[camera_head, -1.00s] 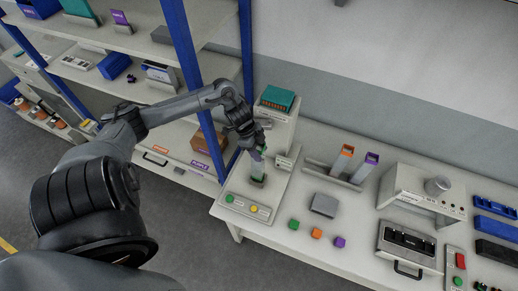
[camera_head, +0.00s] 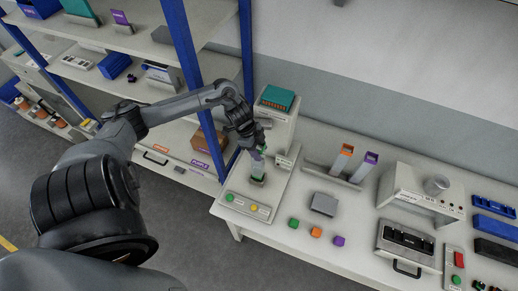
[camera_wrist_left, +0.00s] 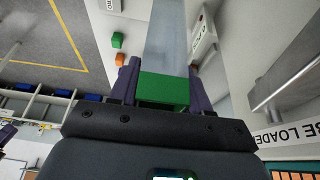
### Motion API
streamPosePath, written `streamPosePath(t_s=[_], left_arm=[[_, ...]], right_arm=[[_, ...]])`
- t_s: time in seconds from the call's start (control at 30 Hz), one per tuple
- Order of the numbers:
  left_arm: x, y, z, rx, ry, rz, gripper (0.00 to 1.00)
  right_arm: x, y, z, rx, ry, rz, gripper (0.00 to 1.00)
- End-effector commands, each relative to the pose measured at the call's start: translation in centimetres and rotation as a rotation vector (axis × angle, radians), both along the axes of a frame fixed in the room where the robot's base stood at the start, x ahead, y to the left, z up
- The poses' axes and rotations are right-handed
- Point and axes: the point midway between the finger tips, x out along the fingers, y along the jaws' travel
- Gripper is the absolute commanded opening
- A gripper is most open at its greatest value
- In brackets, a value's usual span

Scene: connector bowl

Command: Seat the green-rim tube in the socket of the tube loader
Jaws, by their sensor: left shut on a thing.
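The green-rim tube (camera_head: 258,169) stands roughly upright above the small dark socket (camera_head: 257,182) of the tube loader (camera_head: 283,133). Its lower end is at the socket's mouth; how deep it sits I cannot tell. My left gripper (camera_head: 260,151) is above it, shut on its upper part. In the left wrist view the fingers of the left gripper (camera_wrist_left: 161,88) are on both sides of the green rim (camera_wrist_left: 164,91), and the translucent tube body (camera_wrist_left: 165,36) extends away from them. The fingers partly hide the tube's top in the head view. My right gripper is not in view.
Green (camera_head: 230,197) and yellow (camera_head: 253,208) buttons are at the loader's front. A teal rack (camera_head: 277,97) tops its tower. To the right are a grey block (camera_head: 324,204), small coloured cubes and a holder with orange (camera_head: 347,149) and purple (camera_head: 371,158) pieces. A blue post stands left.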

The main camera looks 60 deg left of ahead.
Motion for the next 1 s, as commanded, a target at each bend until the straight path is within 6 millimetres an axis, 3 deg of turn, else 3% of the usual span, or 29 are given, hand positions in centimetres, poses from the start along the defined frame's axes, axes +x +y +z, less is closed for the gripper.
streamPosePath(t_s=[1.0], left_arm=[[0.03,-0.02,0.04,0.0,-0.001,0.0,0.0]], right_arm=[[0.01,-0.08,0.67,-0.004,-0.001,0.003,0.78]])
